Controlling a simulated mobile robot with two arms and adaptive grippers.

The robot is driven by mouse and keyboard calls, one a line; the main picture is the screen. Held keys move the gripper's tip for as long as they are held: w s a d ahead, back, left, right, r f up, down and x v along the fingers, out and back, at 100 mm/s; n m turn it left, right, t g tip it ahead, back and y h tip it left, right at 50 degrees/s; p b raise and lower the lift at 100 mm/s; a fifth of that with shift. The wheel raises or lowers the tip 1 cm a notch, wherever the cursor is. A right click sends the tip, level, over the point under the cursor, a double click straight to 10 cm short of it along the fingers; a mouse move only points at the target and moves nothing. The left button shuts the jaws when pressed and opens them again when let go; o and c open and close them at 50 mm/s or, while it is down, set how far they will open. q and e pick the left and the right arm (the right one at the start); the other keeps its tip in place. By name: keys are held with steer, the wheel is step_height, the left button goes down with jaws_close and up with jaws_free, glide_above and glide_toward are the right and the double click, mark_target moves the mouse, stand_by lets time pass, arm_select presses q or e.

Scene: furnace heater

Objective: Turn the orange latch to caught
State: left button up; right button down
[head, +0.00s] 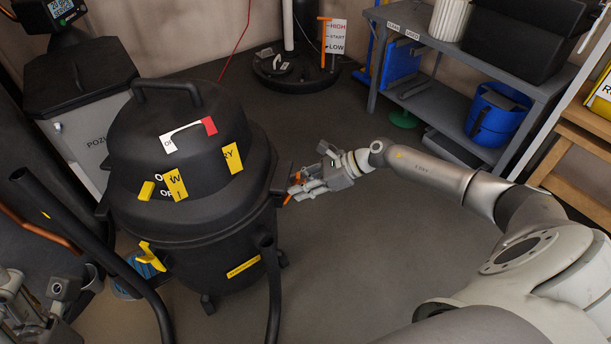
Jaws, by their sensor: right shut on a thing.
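The orange latch (294,180) is on the right side of a large black canister vacuum (190,220), just below its lid rim. Only small orange parts show, above and below my fingers. My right gripper (300,189) reaches in from the right and is shut on the latch. Its fingers hide most of the latch, so its exact angle is hard to read. Part of my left gripper (58,292) shows at the lower left edge, away from the latch; its fingers are not clear.
A black hose (270,290) hangs in front. A grey metal shelf (440,110) with blue bins stands at the back right. A round black base (293,72) is at the back. The grey floor between is clear.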

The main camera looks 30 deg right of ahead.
steer(key=shift+w+a+r+p, duration=0.2)
steer(key=shift+r+p, duration=0.15)
steer(key=shift+r, duration=0.15)
steer(key=shift+w+a+r+p, duration=0.1)
steer(key=shift+w+a+p, duration=0.15)
steer(key=shift+p, duration=0.2)
steer(key=shift+w+a+r, duration=0.2)
steer(key=shift+w+a, duration=0.1)
steer(key=shift+a, duration=0.2)
steer(key=shift+w+a+r, duration=0.15)
steer(key=shift+w+a, duration=0.15)
steer(key=shift+a, duration=0.2)
steer(key=c, duration=1.2)
jaws_free()
steer(key=shift+d, duration=0.15)
steer(key=shift+s+d, duration=0.2)
steer(key=shift+d, duration=0.05)
steer(key=v, duration=1.1)
steer(key=shift+a+r, duration=0.15)
steer(key=shift+r, duration=0.05)
